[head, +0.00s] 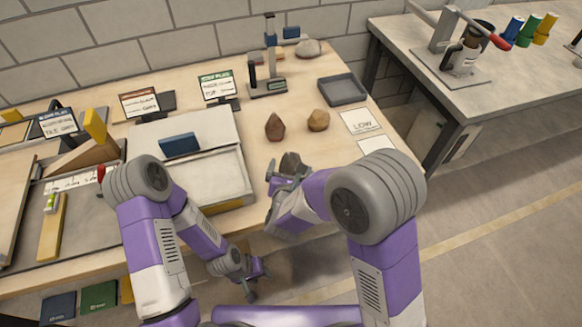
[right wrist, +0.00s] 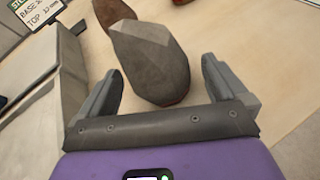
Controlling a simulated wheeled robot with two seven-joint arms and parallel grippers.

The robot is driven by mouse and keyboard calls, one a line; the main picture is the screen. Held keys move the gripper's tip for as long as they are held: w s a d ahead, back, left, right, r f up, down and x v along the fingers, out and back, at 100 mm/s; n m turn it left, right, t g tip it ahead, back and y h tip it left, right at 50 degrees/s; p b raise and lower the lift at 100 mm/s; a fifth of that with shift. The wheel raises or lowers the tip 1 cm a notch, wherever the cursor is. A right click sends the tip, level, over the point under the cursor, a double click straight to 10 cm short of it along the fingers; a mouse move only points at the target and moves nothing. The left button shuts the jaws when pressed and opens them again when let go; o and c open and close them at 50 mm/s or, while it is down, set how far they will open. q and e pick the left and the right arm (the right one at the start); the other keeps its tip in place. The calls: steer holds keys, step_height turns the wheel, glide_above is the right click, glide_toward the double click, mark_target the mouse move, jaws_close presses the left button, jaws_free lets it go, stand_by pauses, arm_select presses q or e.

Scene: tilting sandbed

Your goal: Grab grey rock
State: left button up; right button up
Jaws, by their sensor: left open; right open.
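The grey rock (head: 292,163) lies on the table near its front edge. In the right wrist view the grey rock (right wrist: 150,62) is large, with its near end between the two fingers. My right gripper (head: 284,182) is open at the near side of the rock and partly hides it. In the right wrist view a gap shows between each finger and the rock. My left gripper (head: 254,277) is open and empty, low in front of the table edge.
A reddish-brown rock (head: 275,127) and a tan rock (head: 318,120) lie behind the grey rock. A sandbed tray (head: 232,203) stands to the left. A dark grey tray (head: 343,90) and a LOW card (head: 361,122) are to the right. A pale rock (head: 308,48) is at the back.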

steer(key=shift+r, duration=0.1)
steer(key=c, duration=1.5)
